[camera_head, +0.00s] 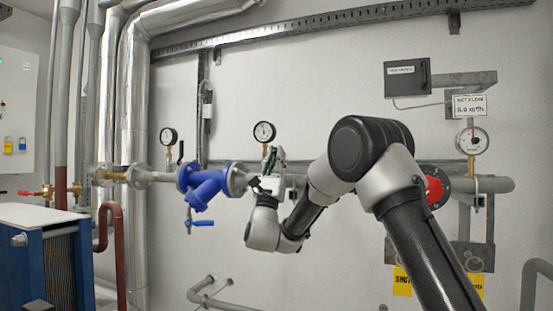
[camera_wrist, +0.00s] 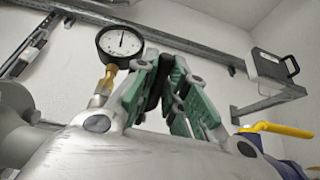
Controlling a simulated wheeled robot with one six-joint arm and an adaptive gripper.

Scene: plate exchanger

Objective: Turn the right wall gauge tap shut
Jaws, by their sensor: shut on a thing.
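The right wall gauge (camera_head: 264,132) is a round white dial with a black rim. In the wrist view the gauge (camera_wrist: 120,42) stands on a brass stem (camera_wrist: 106,80), left of my fingers. My gripper (camera_head: 272,153) is just below and right of this gauge. In the wrist view my gripper (camera_wrist: 163,62) has its green-padded fingers closed around a dark, narrow piece, the tap lever (camera_wrist: 154,88). Most of the lever and the tap body are hidden by the fingers, so the lever's exact angle is unclear.
A second gauge (camera_head: 168,136) with a black lever (camera_head: 181,152) is on the wall at left. A blue valve (camera_head: 203,185) sits on the pipe left of my gripper. A yellow lever (camera_wrist: 280,129) shows at right in the wrist view. A red round part (camera_head: 436,187) is at right.

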